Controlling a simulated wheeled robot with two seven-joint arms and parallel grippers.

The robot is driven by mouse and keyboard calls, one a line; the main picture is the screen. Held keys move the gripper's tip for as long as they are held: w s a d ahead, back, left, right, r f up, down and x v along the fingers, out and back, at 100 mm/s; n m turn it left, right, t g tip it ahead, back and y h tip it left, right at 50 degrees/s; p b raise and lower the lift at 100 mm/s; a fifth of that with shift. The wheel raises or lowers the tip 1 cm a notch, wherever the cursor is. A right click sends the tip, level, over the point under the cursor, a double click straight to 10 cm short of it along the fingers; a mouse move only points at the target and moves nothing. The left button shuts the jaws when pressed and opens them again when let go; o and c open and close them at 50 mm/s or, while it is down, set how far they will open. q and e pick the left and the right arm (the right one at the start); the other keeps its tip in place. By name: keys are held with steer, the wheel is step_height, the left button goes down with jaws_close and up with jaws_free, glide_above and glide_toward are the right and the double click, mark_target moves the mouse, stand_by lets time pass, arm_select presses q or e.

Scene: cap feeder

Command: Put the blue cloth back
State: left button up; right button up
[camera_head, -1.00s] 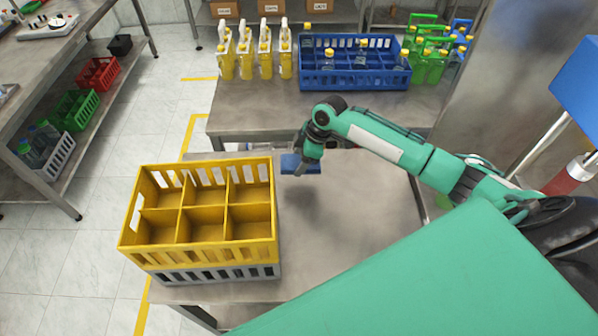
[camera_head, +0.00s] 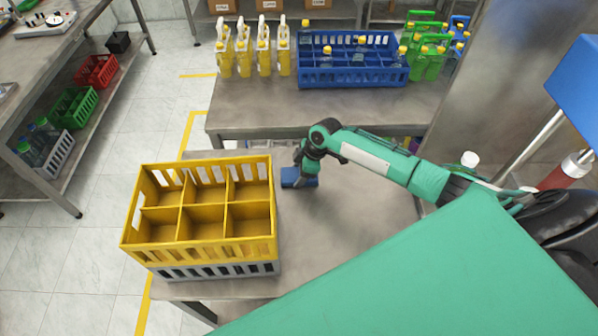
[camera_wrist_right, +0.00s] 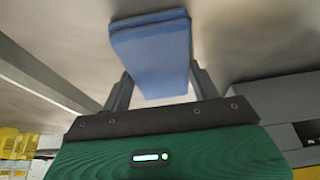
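The folded blue cloth (camera_head: 292,178) is at the tip of my right gripper (camera_head: 303,175), low over the bare near table (camera_head: 345,215), just right of the yellow crate. In the right wrist view the cloth (camera_wrist_right: 152,50) sits between the two fingers of the gripper (camera_wrist_right: 160,80), which appear to touch its sides. I cannot tell for sure whether the cloth touches the table top. My left gripper is not in view.
The yellow divided crate (camera_head: 128,235) is empty and stacked on a grey crate (camera_head: 215,270). A blue crate (camera_head: 350,77) with bottles, yellow jugs (camera_head: 245,50) and green carriers (camera_head: 430,60) stand on the back table. The near table is clear right of the yellow crate.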

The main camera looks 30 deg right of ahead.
steer(key=o, duration=0.3)
steer(key=shift+o, duration=0.2)
steer(key=shift+r, duration=0.15)
steer(key=b+v, duration=0.2)
steer(key=v, duration=1)
